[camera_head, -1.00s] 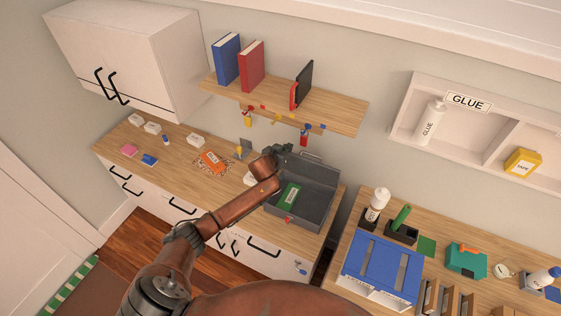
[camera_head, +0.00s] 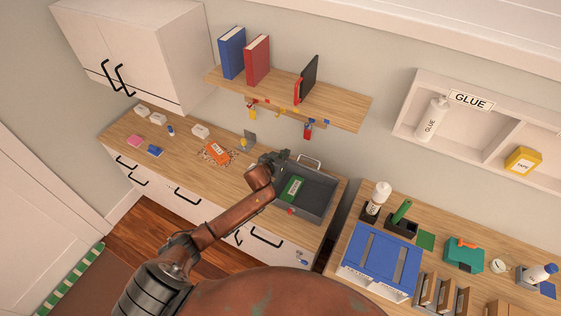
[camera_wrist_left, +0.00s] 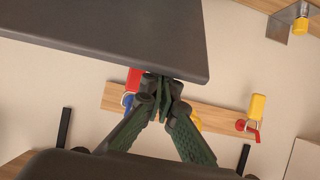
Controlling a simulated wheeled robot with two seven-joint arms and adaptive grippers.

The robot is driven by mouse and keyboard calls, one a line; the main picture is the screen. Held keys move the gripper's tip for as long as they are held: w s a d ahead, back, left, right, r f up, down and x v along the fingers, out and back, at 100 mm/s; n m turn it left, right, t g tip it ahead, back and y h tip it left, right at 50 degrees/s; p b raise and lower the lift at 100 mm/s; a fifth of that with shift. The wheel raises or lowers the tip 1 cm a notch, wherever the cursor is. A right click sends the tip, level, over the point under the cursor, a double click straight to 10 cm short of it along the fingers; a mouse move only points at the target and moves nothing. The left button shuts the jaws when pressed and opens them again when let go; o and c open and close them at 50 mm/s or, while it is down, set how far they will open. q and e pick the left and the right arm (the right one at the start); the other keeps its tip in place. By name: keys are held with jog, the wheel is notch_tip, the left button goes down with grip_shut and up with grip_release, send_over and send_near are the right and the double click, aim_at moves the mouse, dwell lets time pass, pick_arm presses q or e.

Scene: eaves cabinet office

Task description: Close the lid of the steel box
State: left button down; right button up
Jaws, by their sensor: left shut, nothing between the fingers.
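The steel box (camera_head: 318,205) is a grey open-topped container on the wooden counter in the head view. A green item (camera_head: 292,188) lies inside it, and a small red thing (camera_head: 291,211) is at its front. The box looks open; the lid's exact angle is hard to tell. My left gripper (camera_head: 277,157) is at the box's back left corner, its fingers shut and empty. In the left wrist view the shut fingertips (camera_wrist_left: 167,82) are at the edge of a dark grey panel (camera_wrist_left: 110,35), seemingly the lid; contact cannot be told. My right gripper is not in view.
A wooden shelf (camera_head: 338,112) with books hangs above the counter, with padlocks (camera_head: 308,130) below it. An orange item (camera_head: 216,151) and white blocks (camera_head: 200,131) lie left of the box. A second bench (camera_head: 455,220) with a blue rack (camera_head: 383,258) stands right.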

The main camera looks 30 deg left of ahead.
pick_arm(q)
jog(key=shift+s+a+f+p, duration=0.1)
jog(key=shift+s+f+p, duration=0.1)
jog(key=shift+s, duration=0.5)
jog(key=shift+s+d+f+p, duration=0.1)
jog(key=shift+s+f+p, duration=0.15)
jog(key=shift+s, duration=0.5)
jog(key=shift+s+a+f+p, duration=0.1)
jog(key=shift+s+f+p, duration=0.1)
jog(key=shift+s, duration=0.5)
jog(key=s+r+p, duration=0.3)
jog(key=r+p, duration=0.1)
jog(key=r, duration=0.2)
